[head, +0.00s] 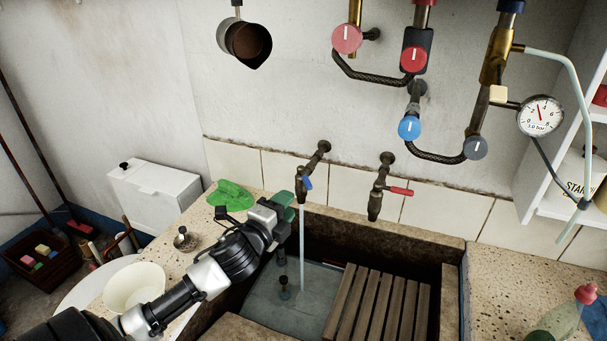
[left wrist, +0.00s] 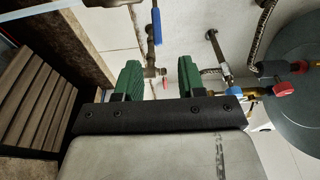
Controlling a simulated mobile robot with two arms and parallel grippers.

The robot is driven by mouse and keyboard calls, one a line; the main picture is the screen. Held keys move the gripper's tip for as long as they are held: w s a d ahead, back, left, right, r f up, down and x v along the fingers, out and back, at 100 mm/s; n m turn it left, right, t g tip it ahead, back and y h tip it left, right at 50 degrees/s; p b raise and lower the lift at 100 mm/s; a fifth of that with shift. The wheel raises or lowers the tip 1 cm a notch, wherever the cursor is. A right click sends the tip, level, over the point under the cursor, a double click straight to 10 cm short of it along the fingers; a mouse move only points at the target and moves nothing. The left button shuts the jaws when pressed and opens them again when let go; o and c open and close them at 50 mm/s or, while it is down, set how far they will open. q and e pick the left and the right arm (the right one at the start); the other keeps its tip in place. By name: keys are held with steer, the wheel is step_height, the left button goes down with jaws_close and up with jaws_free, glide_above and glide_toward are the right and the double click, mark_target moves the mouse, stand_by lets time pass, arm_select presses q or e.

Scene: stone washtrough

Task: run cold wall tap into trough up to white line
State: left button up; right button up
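The cold wall tap (head: 303,190) has a blue lever (head: 307,183), which also shows at the top of the left wrist view (left wrist: 157,25). A thin stream of water (head: 302,240) runs from its spout into the stone trough (head: 440,245). Grey-blue water (head: 265,302) lies in the trough. I cannot make out a white line. My left gripper (head: 288,205), with green fingers, is just left of the stream, below the lever. In the left wrist view its fingers (left wrist: 157,85) are apart with nothing between them. My right gripper is not in view.
A red-levered tap (head: 380,190) is to the right. A slatted wooden rack (head: 375,305) stands in the trough, beside a dark upright plug-like piece (head: 284,288). A green cloth (head: 231,196) and a white bowl (head: 134,287) are left. Pipes and a gauge (head: 540,115) hang above.

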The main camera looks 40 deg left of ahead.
mark_target(305, 185)
arm_select(q)
steer(key=w, duration=0.3)
steer(key=w+p, duration=0.1)
steer(key=w, duration=0.3)
steer(key=w+a+p, duration=0.1)
steer(key=w, duration=0.2)
steer(key=shift+w+a+f, duration=0.1)
steer(key=shift+w, duration=0.2)
jaws_close()
